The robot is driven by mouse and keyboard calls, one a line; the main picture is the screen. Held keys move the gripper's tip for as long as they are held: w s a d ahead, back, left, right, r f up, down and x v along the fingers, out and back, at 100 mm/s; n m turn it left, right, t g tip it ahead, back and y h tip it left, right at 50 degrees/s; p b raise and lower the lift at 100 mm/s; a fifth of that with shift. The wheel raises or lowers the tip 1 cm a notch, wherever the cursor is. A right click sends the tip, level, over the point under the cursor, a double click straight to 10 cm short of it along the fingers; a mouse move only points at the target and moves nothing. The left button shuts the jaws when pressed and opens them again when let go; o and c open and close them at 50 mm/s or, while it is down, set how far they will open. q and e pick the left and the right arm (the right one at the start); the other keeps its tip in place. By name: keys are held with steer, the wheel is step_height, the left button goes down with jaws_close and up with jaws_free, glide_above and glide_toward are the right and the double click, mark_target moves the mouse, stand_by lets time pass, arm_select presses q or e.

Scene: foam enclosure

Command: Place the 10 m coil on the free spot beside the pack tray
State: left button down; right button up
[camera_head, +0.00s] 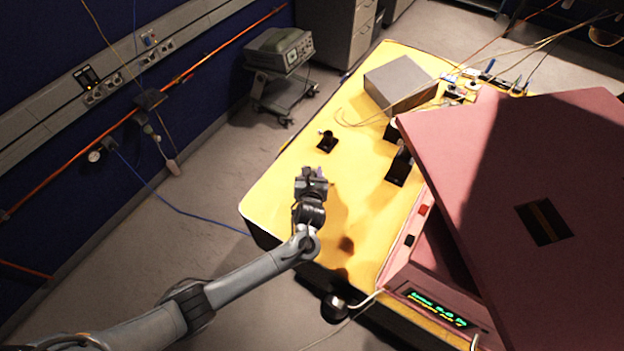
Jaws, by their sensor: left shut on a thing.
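My left gripper (312,178) is over the front left part of the yellow table (275,190). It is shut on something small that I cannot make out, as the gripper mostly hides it. I cannot tell whether this is the 10 m coil. Neither a clear coil nor a clear pack tray can be picked out in this view. Small parts (465,88) lie crowded at the far right edge of the table, too small to name. My right gripper is not in view.
A large pink foam enclosure (480,150) with a lit display fills the right side. A grey box (400,82) stands at the back. Small black mounts (327,142) and (400,166) stand beyond and right of the gripper. The table's left part is clear.

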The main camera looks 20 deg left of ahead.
arm_select(q)
steer(key=shift+f+b, duration=0.35)
steer(key=shift+f, duration=1.6)
steer(key=shift+f, duration=0.1)
steer(key=c, duration=0.7)
jaws_free()
